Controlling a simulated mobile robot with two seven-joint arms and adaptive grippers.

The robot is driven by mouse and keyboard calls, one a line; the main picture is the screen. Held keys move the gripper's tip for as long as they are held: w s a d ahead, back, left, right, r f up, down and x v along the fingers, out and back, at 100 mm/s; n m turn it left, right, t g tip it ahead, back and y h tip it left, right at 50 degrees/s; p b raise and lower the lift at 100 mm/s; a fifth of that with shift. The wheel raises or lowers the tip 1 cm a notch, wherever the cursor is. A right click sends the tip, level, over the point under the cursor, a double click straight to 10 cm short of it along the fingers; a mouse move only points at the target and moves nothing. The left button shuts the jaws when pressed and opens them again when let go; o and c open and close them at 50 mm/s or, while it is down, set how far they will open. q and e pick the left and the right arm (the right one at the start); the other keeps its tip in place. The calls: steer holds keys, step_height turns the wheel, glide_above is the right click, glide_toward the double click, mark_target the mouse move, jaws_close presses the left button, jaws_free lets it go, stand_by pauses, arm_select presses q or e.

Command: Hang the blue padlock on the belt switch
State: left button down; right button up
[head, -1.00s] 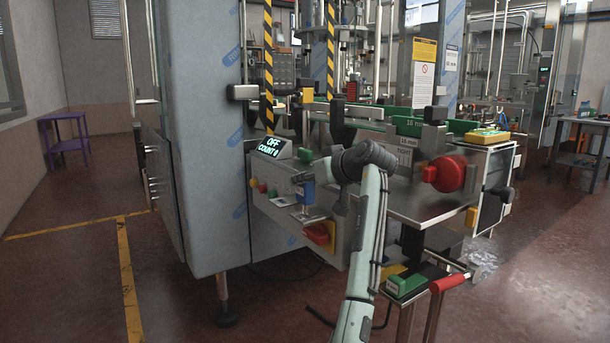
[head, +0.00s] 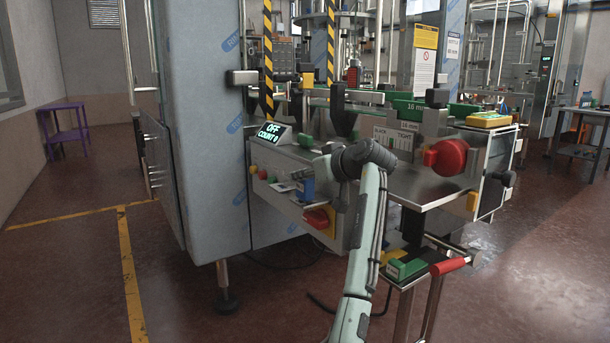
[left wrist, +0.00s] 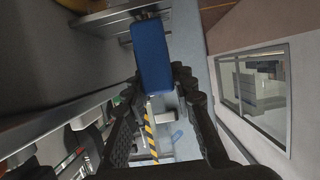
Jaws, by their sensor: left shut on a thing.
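The blue padlock (head: 307,188) is in my left gripper, in front of the machine's sloping control panel. It also shows in the left wrist view as a blue block (left wrist: 152,62) at the fingertips. My left gripper (head: 308,176) is shut on it, and the dark fingers (left wrist: 165,88) flank its near end. The belt switch, a red handle (head: 316,218) on a yellow plate, sits on the panel just below and slightly right of the padlock. The padlock appears apart from the switch; its shackle is not clear. My right gripper is not in view.
A lit display (head: 270,133) reads OFF, COUNT 0. Small buttons (head: 261,174) lie left of the padlock. A large red knob (head: 449,157) is on the machine's right. A green-topped stand with a red handle (head: 448,266) is right of my arm.

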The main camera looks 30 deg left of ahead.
arm_select(q)
steer(key=shift+f, duration=0.1)
stand_by(0.3)
steer(key=shift+f, duration=0.15)
stand_by(0.4)
steer(key=c, duration=1.2)
jaws_free()
steer(key=shift+f, duration=0.1)
steer(key=shift+d, duration=0.1)
steer(key=v, duration=1.2)
steer(key=shift+s, duration=0.1)
